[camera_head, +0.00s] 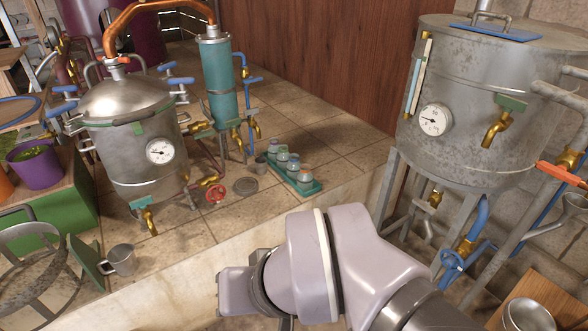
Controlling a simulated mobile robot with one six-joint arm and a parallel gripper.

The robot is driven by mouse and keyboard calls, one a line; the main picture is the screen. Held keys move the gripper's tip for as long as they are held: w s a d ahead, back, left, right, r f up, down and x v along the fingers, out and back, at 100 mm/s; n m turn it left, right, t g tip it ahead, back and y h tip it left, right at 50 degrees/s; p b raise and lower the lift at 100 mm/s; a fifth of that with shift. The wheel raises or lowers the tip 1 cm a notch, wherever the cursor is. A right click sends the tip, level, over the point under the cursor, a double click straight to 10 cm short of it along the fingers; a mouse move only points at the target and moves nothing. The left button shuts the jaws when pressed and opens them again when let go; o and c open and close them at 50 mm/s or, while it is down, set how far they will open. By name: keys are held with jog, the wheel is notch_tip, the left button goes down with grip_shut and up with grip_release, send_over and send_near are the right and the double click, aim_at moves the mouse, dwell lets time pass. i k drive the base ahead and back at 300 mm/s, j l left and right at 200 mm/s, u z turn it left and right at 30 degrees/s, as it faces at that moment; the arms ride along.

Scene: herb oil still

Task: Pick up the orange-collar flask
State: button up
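A teal tray (310,189) stands on the tiled ledge near the middle of the camera_head view. It holds several small, pale-topped flasks in a row. The nearest flask (305,175) is at the tray's front right end, and another flask (282,153) stands farther back. My gripper's fingers do not show.
A steel still (130,150) and a teal condenser column (220,85) stand left of the tray. A red handwheel (216,191) lies near it. A metal mug (121,259) sits at the ledge's left. A large tank (465,110) on legs stands right. Bare tiles lie behind the tray.

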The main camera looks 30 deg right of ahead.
aim_at(305, 178)
jog(key=i+l+z, duration=0.15)
jog(key=i+z, duration=0.15)
jog(key=z, duration=0.15)
jog(key=i+l+z, duration=0.1)
jog(key=i+z, duration=0.2)
jog(key=z, duration=0.15)
jog(key=i+z, duration=0.45)
jog(key=i+j+z, duration=0.2)
jog(key=z, duration=0.25)
jog(key=i+j+z, duration=0.25)
jog(key=z, duration=0.2)
